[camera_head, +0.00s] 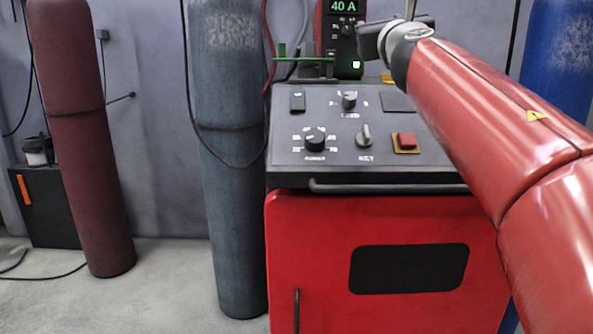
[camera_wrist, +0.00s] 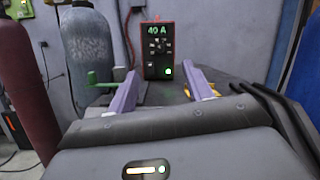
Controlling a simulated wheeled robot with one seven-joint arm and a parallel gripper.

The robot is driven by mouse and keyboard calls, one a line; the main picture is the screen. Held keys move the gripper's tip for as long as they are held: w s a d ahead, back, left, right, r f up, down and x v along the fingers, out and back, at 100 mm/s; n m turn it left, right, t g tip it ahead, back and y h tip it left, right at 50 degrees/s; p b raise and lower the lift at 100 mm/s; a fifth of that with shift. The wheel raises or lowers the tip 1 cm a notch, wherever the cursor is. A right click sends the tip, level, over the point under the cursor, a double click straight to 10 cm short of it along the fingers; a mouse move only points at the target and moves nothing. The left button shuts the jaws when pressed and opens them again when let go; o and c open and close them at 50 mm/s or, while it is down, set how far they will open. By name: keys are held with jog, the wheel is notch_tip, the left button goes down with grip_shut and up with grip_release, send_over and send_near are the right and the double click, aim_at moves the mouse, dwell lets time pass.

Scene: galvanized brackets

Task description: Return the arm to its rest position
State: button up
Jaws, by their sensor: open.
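My red arm reaches in from the right in the head view, over the right side of a red machine (camera_head: 290,225). My gripper (camera_wrist: 160,74) is open, its two pale purple fingers apart with nothing between them in the wrist view. In the head view my gripper (camera_head: 372,42) is a dark shape at the arm's far end, above the back of the control panel (camera_head: 325,160). Its fingertips are hard to make out there. A red and black unit reading 40 A (camera_wrist: 160,48) stands beyond the fingers. It also shows in the head view (camera_head: 343,30), partly beside my gripper.
A green lever (camera_head: 290,60) stands at the panel's back left; my left finger appears close to it in the wrist view. Grey (camera_head: 230,170) and dark red (camera_head: 82,150) cylinders stand left. A blue cylinder (camera_head: 556,55) stands behind my arm at right. Floor at left is open.

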jog(key=s+d+f+m+g+h, duration=0.35)
jog(key=s+f+m, duration=0.25)
jog(key=f+m, duration=0.55)
jog(key=s+d+f+m+g+h, duration=0.2)
jog(key=s+d+f+m+g, duration=0.3)
jog(key=f+m, duration=0.6)
jog(key=s+a+f+m+g+y, duration=0.2)
jog(key=s+a+f+m+g, duration=0.2)
jog(key=s+f+m, duration=0.4)
jog(key=s+a+f+m+g+y, duration=0.3)
jog(key=s+f+m, duration=0.4)
jog(key=f, duration=1.2)
jog(key=s+a, duration=0.1)
jog(key=s, duration=0.3)
jog(key=shift+s+m+g, duration=0.35)
jog(key=shift+s, duration=0.05)
jog(key=shift+y, duration=0.25)
